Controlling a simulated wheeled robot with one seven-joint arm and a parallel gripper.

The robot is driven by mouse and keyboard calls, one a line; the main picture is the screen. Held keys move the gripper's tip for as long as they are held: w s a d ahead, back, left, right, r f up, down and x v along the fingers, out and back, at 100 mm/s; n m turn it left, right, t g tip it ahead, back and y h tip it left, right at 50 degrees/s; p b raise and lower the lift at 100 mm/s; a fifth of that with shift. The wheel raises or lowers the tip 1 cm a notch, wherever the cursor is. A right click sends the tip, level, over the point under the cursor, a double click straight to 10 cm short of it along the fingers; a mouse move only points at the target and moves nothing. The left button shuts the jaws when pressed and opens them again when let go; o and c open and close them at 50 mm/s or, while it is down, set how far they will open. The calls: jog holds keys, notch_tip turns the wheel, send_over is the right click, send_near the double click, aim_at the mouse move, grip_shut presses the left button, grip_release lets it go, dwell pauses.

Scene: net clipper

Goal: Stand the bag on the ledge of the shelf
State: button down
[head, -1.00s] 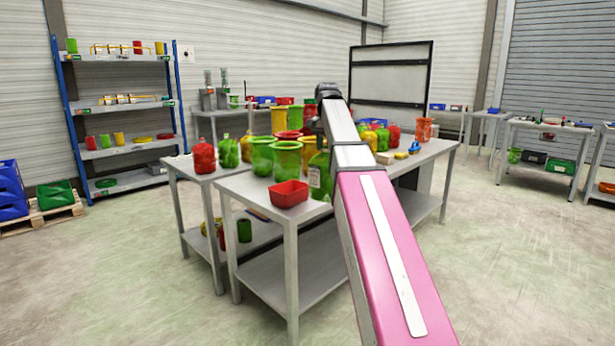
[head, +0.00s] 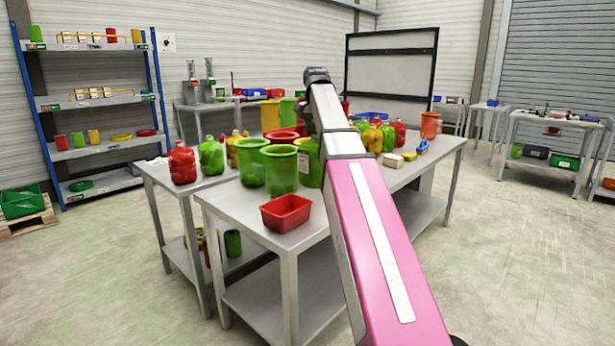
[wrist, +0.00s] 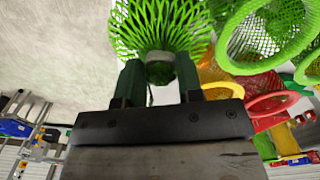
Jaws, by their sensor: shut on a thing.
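My gripper (wrist: 160,78) is shut on the gathered neck of a green net bag (wrist: 158,28) in the wrist view. The bag's mesh flares out beyond the fingers, and a pale round piece shows at the neck between them. Its lower body is hidden there. In the head view my pink and white arm hides the gripper. A green bag with a pale tag (head: 311,172) shows beside the arm there; I cannot tell for sure whether it is the held one. The shelf (head: 100,101), a blue-posted grey rack with several levels, stands at the far left against the wall.
Steel tables (head: 228,202) in front carry several green, red and yellow net bags and a red bin (head: 286,212). The rack holds coloured items on its levels. A green crate on a pallet (head: 22,200) stands left of it. Floor is open at left and right.

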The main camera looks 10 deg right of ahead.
aim_at(315, 157)
notch_tip(315, 157, down, 10)
jog(key=shift+r, duration=0.15)
dwell(0.4)
jog(key=c, duration=0.8)
grip_release()
